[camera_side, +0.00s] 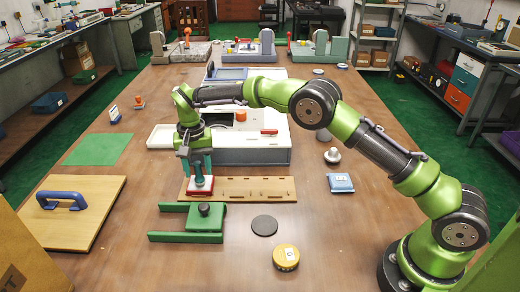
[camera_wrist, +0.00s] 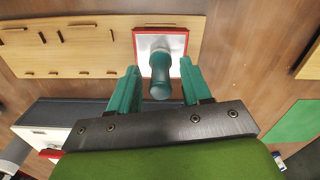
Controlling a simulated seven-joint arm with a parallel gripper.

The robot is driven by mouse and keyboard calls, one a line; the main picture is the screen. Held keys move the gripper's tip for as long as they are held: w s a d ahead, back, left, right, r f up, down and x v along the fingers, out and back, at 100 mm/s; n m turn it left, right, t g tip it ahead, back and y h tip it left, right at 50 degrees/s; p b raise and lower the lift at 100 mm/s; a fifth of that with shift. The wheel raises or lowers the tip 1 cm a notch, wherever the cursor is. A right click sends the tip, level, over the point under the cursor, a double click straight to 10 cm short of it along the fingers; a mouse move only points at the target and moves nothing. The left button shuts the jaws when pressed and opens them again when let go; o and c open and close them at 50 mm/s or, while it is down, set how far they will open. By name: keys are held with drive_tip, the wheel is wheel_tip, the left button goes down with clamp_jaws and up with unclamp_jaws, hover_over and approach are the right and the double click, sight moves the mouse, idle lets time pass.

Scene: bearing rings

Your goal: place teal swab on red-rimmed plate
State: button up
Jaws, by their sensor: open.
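The teal swab (camera_wrist: 160,78) stands on the red-rimmed plate (camera_wrist: 143,44), its lower end on the plate's pale face in the wrist view. My gripper (camera_wrist: 159,67) is open, with one teal finger on each side of the swab and a gap visible on both sides. In the side view my gripper (camera_side: 197,168) points down over the plate (camera_side: 190,190), which lies at the left end of a wooden slotted board. The swab is partly hidden by the fingers there.
The slotted board (camera_side: 245,188) lies to the right of the plate. A green fixture with a dark knob (camera_side: 204,210) stands in front. A white case (camera_side: 250,155) is behind. A black disc (camera_side: 264,225), a yellow tin (camera_side: 286,257) and a blue packet (camera_side: 340,182) lie to the right.

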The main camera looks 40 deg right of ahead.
wheel_tip(320, 180, up, 11)
wheel_tip(320, 180, up, 8)
drive_tip(key=t, duration=0.1)
hover_over(197, 163)
drive_tip(key=s+d, duration=0.3)
drive_tip(key=d, duration=0.1)
drive_tip(key=s+d+r+n+t+y, duration=0.1)
drive_tip(key=s+d+r, duration=0.1)
drive_tip(key=s+r, duration=0.15)
drive_tip(key=s+d+r+n+t, duration=0.1)
drive_tip(key=s+d+r, duration=0.1)
drive_tip(key=s, duration=0.3)
drive_tip(key=s+d+f+t, duration=0.1)
drive_tip(key=s+f+t, duration=0.1)
drive_tip(key=s, duration=0.8)
drive_tip(key=s+d+f+t+y, duration=0.1)
drive_tip(key=s+f, duration=0.3)
drive_tip(key=s, duration=0.7)
drive_tip(key=shift+s+d+n+t, duration=0.25)
drive_tip(key=shift+d+n+t, duration=0.15)
drive_tip(key=shift+d+t, duration=0.3)
drive_tip(key=shift+r, duration=0.1)
